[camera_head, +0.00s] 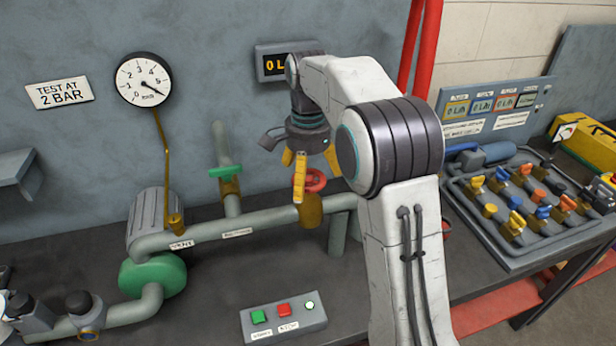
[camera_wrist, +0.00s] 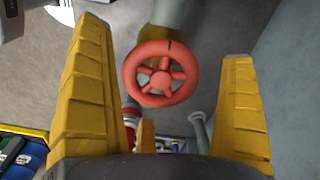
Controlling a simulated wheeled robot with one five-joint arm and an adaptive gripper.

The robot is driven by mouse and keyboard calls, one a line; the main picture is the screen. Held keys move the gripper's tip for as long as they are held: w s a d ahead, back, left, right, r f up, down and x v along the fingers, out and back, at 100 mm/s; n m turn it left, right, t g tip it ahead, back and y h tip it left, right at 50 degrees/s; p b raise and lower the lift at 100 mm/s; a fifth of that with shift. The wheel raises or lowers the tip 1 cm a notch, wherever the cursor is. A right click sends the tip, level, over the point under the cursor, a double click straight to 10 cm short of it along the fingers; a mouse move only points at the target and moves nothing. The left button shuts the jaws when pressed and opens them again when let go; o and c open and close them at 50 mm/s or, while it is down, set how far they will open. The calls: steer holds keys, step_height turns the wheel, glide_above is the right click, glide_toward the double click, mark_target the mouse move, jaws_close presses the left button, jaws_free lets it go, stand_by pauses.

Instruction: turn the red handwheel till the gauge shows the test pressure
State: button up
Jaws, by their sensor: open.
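The red handwheel (camera_head: 315,181) sits on a yellow-brown valve body on the grey pipe, partly hidden by a finger of my gripper.
A green valve handle (camera_head: 227,171) stands on the pipe left of the wheel. A button box (camera_head: 284,318) lies in front on the bench. A tray of coloured valves (camera_head: 535,210) is at right. A digital display (camera_head: 270,65) is partly hidden behind my arm.

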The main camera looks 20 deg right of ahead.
steer(key=c, duration=1.2)
